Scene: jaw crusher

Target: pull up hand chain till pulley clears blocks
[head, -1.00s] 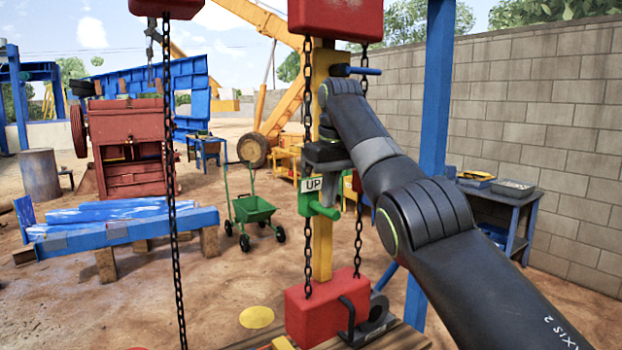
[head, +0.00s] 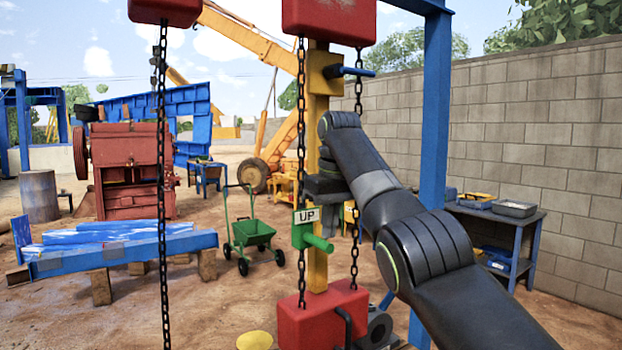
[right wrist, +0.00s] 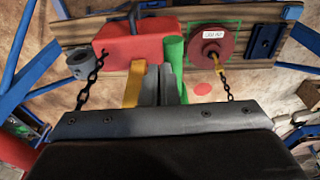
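The green handle with the UP plate (head: 306,216) sits on a dark hand chain (head: 301,120) beside the yellow post. My right gripper (head: 325,185) is just above this handle, close to the post; its fingertips are hidden in the head view. In the right wrist view its two dark fingers (right wrist: 160,85) lie close together, with the green peg (right wrist: 173,50) right beside and partly behind them. I see nothing between the fingers, and contact with the handle is unclear. A red block (head: 322,318) is low on the post, another red block (head: 328,20) above. My left gripper is out of view.
A second chain (head: 162,200) hangs on the left. A red disc (right wrist: 217,45) lies beside the green peg in the right wrist view. A blue post (head: 435,110) stands behind my right arm. A green cart (head: 252,232) and a red crusher (head: 130,155) are farther back.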

